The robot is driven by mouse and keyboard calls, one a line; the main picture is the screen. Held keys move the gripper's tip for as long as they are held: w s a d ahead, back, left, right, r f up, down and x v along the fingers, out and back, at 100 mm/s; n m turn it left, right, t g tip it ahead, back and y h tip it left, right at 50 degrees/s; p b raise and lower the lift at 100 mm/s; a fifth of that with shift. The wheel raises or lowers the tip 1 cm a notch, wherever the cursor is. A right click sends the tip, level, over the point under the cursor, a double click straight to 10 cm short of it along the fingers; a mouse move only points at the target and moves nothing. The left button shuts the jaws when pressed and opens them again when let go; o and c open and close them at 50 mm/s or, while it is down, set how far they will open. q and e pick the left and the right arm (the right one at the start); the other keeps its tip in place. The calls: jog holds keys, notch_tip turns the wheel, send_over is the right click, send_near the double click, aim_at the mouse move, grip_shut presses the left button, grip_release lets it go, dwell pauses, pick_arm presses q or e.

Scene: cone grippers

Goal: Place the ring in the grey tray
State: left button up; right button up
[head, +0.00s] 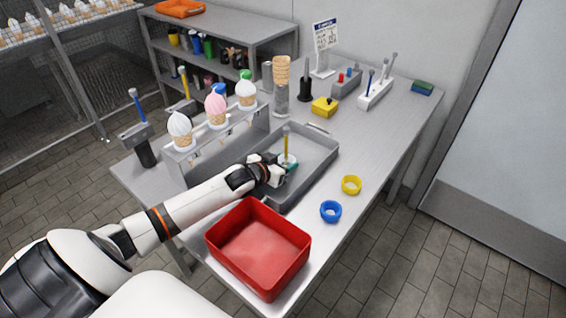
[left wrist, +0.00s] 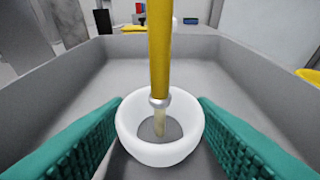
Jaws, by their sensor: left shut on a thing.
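A white ring (left wrist: 160,153) sits between the two teal fingers of my left gripper (head: 279,170), which is shut on it. The ring also shows in the head view (head: 288,160). The grey tray (head: 321,165) lies on the table, and my left gripper and the ring are within its walls. A yellow stick (left wrist: 159,50) with a silver collar and pale tip stands upright, its lower end inside the ring's opening. I cannot tell whether the ring touches the tray floor. My right gripper is not in view.
A red bin (head: 259,248) stands in front of the tray. A blue ring (head: 331,211) and a yellow ring (head: 351,185) lie on the table to the right. The table's right side is mostly clear.

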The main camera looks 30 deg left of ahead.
pick_arm(q)
jog(key=shift+s+d+f, duration=0.1)
jog(key=shift+s+f, duration=0.1)
jog(key=shift+f, duration=0.45)
jog(key=o, duration=0.9)
jog(key=shift+s+d+f, duration=0.1)
jog(key=shift+f, duration=0.1)
jog(key=shift+o, duration=0.2)
jog(key=shift+r, duration=0.4)
jog(key=v, duration=0.7)
jog(key=shift+w+r, duration=0.2)
jog(key=shift+r, duration=0.15)
jog(key=shift+s+r, duration=0.15)
jog(key=shift+a+r, duration=0.1)
jog(key=shift+a, duration=0.1)
